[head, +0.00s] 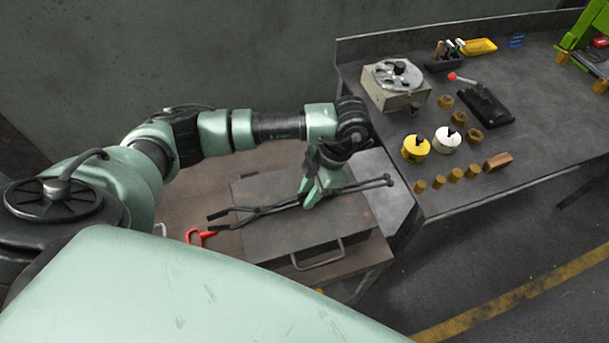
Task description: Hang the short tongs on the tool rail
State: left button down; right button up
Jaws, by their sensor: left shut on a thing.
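My left gripper (311,199) is shut on dark metal tongs (262,211), gripping them around the middle. The tongs lie nearly level across the picture, over a flat dark metal lid or plate (345,232) with a bar handle. One end points left and the other reaches right, toward the workbench. I cannot tell whether the tongs touch the plate or are just above it. I cannot make out a tool rail in this view. My right gripper is not in view.
A red hooked item (201,237) lies left of the plate. The workbench (545,105) at right holds a grey machine box (392,95), a yellow spool (415,149), a white spool (447,140), several brass pieces and a red-knobbed lever (452,76). A grey wall stands behind.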

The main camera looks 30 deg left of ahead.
pick_arm(q)
jog(key=shift+r+p, duration=0.9)
jog(key=shift+r, duration=0.45)
notch_tip(320, 180, up, 7)
jog(key=p, duration=0.4)
jog(key=shift+r, duration=0.2)
jog(key=s+d+r+p, duration=0.2)
jog(key=s+d+p, duration=0.1)
jog(key=s+d, duration=0.7)
jog(key=s+d+r+p, duration=0.2)
jog(key=s+d+r, duration=0.1)
jog(key=s+d, duration=0.8)
jog(key=shift+s+d+p, duration=0.2)
jog(key=shift+d+p, duration=0.2)
jog(key=shift+d, duration=1.1)
